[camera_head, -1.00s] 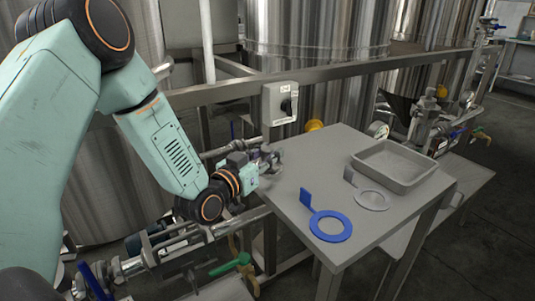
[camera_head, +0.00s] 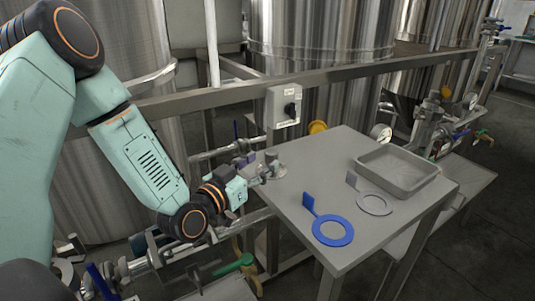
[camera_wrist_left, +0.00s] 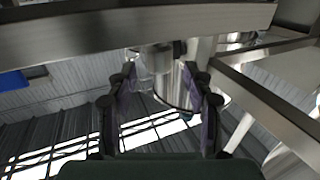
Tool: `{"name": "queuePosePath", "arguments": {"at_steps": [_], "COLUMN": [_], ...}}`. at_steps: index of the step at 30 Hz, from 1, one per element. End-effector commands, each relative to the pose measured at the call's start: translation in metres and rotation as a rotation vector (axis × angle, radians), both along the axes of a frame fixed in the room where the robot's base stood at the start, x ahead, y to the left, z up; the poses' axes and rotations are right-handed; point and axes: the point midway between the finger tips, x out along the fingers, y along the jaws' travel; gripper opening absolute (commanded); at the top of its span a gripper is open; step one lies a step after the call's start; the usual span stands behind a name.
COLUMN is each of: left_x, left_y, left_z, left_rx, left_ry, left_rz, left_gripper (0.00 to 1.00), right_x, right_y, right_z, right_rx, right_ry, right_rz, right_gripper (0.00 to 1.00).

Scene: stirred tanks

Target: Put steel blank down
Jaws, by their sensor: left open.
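A grey steel blank (camera_head: 373,204), a round plate with an upright tab, lies on the grey table (camera_head: 290,197) just in front of the grey tray. A blue ring (camera_head: 332,231) with a blue tab lies nearer the table's front. My left gripper (camera_head: 271,167) is at the table's back left edge, apart from both pieces. The steel blank is not visible in the wrist view. My right gripper is in neither view.
The grey open tray (camera_head: 398,168) stands at the table's right and looks empty. A steel rail (camera_head: 340,80) with a switch box (camera_head: 284,104) runs behind the table. Pipes and valves lie left of it.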

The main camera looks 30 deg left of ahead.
Motion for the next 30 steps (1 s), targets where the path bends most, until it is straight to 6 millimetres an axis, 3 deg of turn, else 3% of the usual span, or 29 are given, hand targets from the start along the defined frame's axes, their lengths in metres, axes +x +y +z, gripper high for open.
{"name": "queuePosePath", "arguments": {"at_steps": [9, 30], "left_x": [-0.024, -0.027], "left_y": [0.004, 0.002], "left_z": [0.001, 0.000], "left_rx": [0.000, 0.001], "left_ry": [0.000, 0.000], "left_rz": [0.000, -0.001], "left_gripper": [0.52, 0.52], "right_x": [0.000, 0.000], "right_y": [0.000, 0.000], "right_z": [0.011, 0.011], "right_rx": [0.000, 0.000], "right_ry": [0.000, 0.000], "right_rz": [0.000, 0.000], "right_gripper": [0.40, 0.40]}}
